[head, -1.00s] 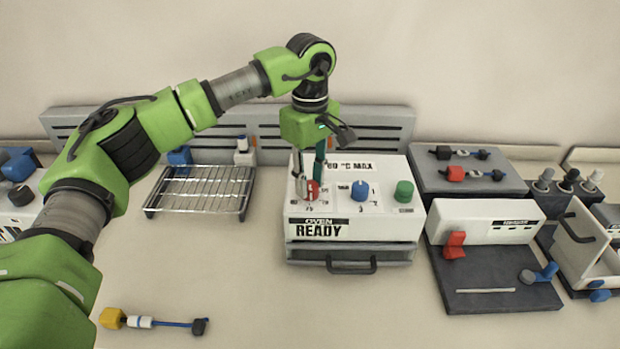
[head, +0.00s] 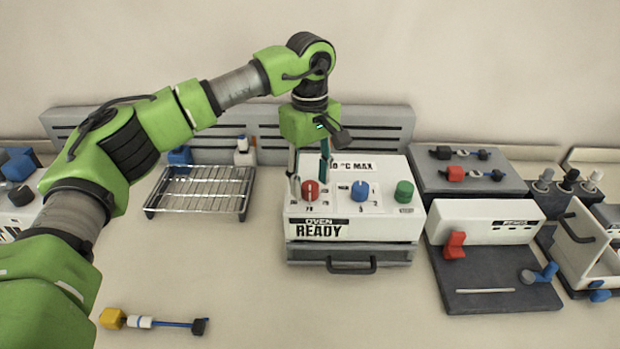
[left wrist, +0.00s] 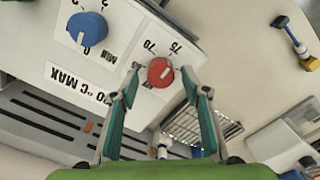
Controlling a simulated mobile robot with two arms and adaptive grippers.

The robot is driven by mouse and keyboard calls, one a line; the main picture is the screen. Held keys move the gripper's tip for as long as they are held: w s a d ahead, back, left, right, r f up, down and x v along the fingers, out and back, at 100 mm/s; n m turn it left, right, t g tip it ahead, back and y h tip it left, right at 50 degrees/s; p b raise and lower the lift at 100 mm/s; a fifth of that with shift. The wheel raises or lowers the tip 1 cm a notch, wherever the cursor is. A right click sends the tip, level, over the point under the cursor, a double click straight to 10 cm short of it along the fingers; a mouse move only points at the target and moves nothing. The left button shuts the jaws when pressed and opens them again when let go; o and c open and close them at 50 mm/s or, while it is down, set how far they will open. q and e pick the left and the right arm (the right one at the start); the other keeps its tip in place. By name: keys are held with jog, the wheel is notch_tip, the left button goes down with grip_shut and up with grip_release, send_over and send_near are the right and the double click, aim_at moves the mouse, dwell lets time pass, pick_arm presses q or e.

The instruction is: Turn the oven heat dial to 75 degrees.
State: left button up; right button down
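The red heat dial (head: 310,190) is the leftmost of three dials on top of the white oven (head: 355,228), whose front reads READY. In the left wrist view the red dial (left wrist: 160,72) lies between my fingertips, with 70 and 75 printed beside it. A white mark shows on its face; which number it points to is hard to tell. My left gripper (head: 308,168) hangs over the dial from above. In the left wrist view its green fingers (left wrist: 162,76) are open, with a gap on each side of the dial. My right gripper is not in view.
A blue dial (head: 361,191) and a green knob (head: 404,191) stand to the right on the oven. A wire rack (head: 202,190) is at the left, and a dark station with a red lever (head: 454,246) at the right. The front table is mostly clear.

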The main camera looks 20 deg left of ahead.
aim_at(310, 184)
pick_arm(q)
notch_tip(310, 184, up, 12)
dwell(0.7)
